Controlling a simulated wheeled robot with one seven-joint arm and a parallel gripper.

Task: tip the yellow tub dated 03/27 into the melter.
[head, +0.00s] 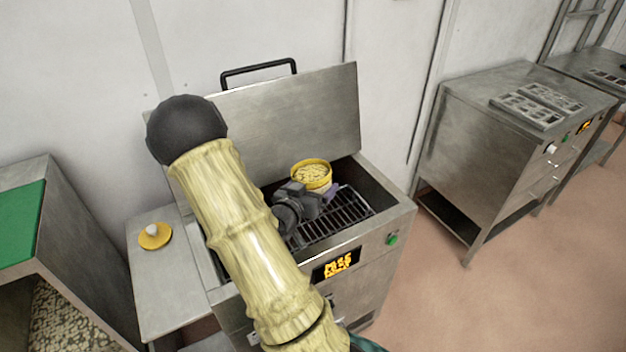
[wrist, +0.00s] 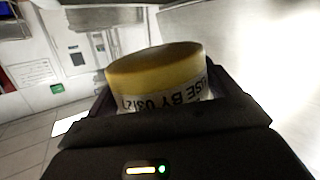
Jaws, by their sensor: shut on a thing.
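The yellow tub (head: 311,175) is open-topped and shows pale yellow contents in the head view. It looks about upright over the melter's opening, above the dark grate. In the wrist view the tub (wrist: 155,70) has a white label reading "USE BY 03/2", upside down in the picture; the end of the date is hard to read. My gripper (head: 308,196) is shut on the tub; its dark jaws also show in the wrist view (wrist: 165,120). The melter (head: 390,215) is a steel box with its hinged lid (head: 285,110) raised. My arm hides its left part.
A yellow lid with a white knob (head: 155,236) lies on the steel side shelf (head: 165,285) left of the melter. A green-topped bench (head: 20,220) stands at far left. A steel cabinet (head: 490,150) bearing mould trays (head: 537,105) stands at right. The wall is close behind.

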